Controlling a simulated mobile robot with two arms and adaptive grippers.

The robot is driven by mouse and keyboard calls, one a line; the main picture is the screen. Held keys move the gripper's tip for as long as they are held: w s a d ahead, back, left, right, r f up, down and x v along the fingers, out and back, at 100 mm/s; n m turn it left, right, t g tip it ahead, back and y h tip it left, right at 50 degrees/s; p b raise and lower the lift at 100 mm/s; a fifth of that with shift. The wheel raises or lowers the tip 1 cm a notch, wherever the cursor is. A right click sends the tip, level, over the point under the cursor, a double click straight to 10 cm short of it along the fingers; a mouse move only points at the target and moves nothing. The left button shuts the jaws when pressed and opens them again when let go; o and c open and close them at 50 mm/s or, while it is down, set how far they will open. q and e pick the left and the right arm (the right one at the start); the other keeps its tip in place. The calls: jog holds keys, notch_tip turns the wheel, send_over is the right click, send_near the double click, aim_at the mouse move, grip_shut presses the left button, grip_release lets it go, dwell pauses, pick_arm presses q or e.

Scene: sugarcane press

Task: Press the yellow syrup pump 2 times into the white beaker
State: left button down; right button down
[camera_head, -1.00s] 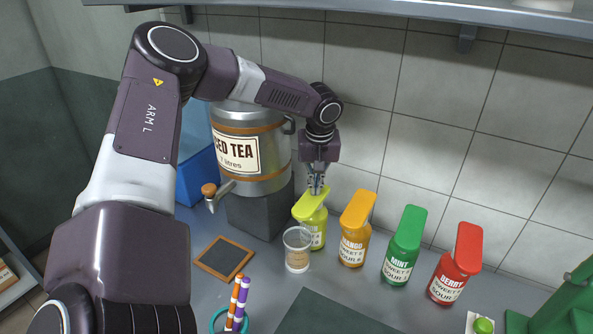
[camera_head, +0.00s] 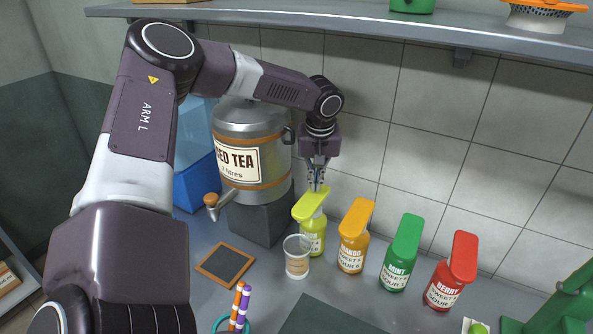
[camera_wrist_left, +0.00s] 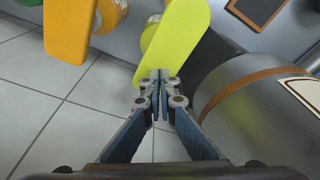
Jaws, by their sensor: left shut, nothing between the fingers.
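The yellow syrup pump (camera_head: 310,205) is a lime-yellow bottle with a broad slanted head, standing at the left end of the bottle row. Its head also shows in the left wrist view (camera_wrist_left: 178,38). The white beaker (camera_head: 297,258), a clear cup with a label, stands on the counter under the front end of that head. My left gripper (camera_head: 317,187) is shut and empty, pointing down at the rear part of the pump head. In the wrist view its fingertips (camera_wrist_left: 160,76) overlap the head's edge; whether they touch it I cannot tell. My right gripper is not in view.
The mango (camera_head: 352,240), mint (camera_head: 402,255) and berry (camera_head: 453,275) bottles stand to the right. The iced tea dispenser (camera_head: 250,150) is close on the left. A shelf (camera_head: 455,37) runs above.

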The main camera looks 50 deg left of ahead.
aim_at(315, 195)
pick_arm(q)
jog(key=shift+f, duration=0.1)
dwell(0.6)
jog(key=shift+f+b, duration=1.8)
jog(key=shift+f, duration=0.45)
jog(key=shift+s, duration=0.1)
jog(key=shift+r, duration=0.15)
jog(key=shift+r+p, duration=1.6)
jog(key=shift+r, duration=0.6)
jog(key=shift+r, duration=0.1)
notch_tip(315, 195, up, 6)
jog(key=p, duration=0.4)
